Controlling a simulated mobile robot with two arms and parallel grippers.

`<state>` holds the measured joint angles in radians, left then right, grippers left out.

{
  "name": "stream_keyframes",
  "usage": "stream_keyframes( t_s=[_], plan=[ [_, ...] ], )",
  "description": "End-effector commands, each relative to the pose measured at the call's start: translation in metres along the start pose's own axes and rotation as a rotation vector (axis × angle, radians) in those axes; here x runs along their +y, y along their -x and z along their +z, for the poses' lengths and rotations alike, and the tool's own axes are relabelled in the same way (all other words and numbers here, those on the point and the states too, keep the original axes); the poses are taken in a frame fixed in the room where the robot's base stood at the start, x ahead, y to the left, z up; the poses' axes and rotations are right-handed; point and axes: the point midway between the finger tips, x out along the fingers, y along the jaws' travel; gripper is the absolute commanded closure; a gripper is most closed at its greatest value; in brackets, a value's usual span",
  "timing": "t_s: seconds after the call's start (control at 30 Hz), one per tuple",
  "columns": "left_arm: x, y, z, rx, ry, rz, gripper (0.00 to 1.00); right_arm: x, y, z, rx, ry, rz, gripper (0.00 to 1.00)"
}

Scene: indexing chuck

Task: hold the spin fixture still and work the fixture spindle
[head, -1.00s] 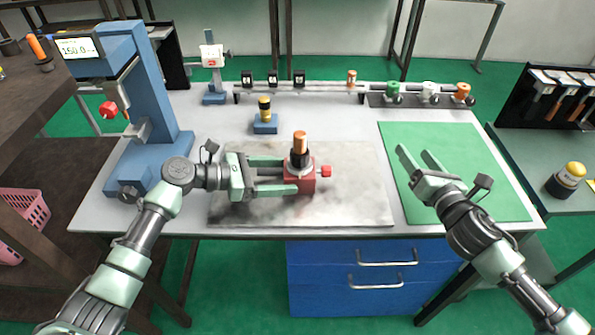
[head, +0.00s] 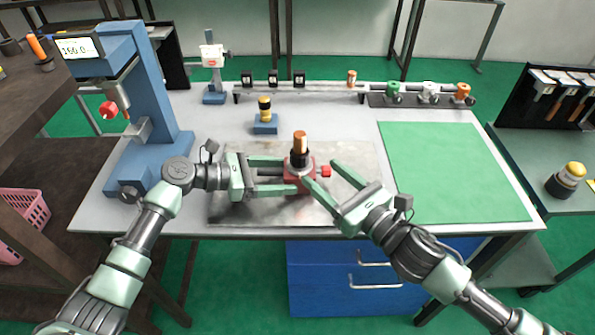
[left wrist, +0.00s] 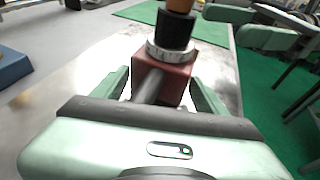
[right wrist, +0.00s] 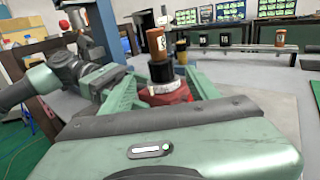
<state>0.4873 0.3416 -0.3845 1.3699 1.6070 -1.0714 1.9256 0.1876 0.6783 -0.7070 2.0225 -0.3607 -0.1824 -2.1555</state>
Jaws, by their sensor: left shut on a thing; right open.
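The spin fixture is a red block (head: 301,180) on the grey metal plate, with a pale graduated ring (left wrist: 172,52) on top. The spindle stands upright on it, black below with a copper-orange top (head: 300,142); it also shows in the right wrist view (right wrist: 157,45). A red knob (head: 325,171) sticks out on the block's right side. My left gripper (head: 292,175) is shut on the red block from the left. My right gripper (head: 322,172) is open, its fingers pointing at the fixture from the front right, around the knob side. Its exact gap to the spindle is hard to tell.
A blue press with a display (head: 148,100) stands at the left. A small blue stand with a black-yellow piece (head: 265,125) is behind the fixture. A rail of small parts (head: 300,88) runs along the back. The green mat (head: 450,165) at right is bare.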

Motion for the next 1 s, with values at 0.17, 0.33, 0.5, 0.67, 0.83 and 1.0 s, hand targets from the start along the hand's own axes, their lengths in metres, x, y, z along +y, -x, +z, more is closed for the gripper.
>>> stream_keyframes(
  t_s=[0.17,0.33,0.5,0.67,0.83,1.0],
  plan=[
    [-0.002,-0.001,-0.007,0.011,0.005,-0.005,0.72,0.0,-0.029,0.001,-0.001,0.0,-0.001,0.4],
    [-0.002,-0.001,-0.007,0.011,0.005,-0.005,0.72,0.0,-0.053,0.0,-0.001,-0.001,-0.001,0.4],
    [-0.002,-0.001,-0.007,0.011,0.005,-0.005,0.72,-0.001,-0.072,-0.001,0.0,-0.001,-0.002,0.4],
    [-0.002,-0.001,-0.007,0.012,0.005,-0.005,0.72,-0.001,-0.082,-0.001,0.002,-0.002,-0.002,0.4],
    [-0.002,-0.001,-0.007,0.012,0.005,-0.004,0.72,-0.001,-0.085,-0.001,0.001,-0.001,-0.001,0.4],
    [-0.002,-0.001,-0.007,0.012,0.005,-0.004,0.72,-0.001,-0.084,-0.001,0.001,-0.001,-0.001,0.4]
  ],
)
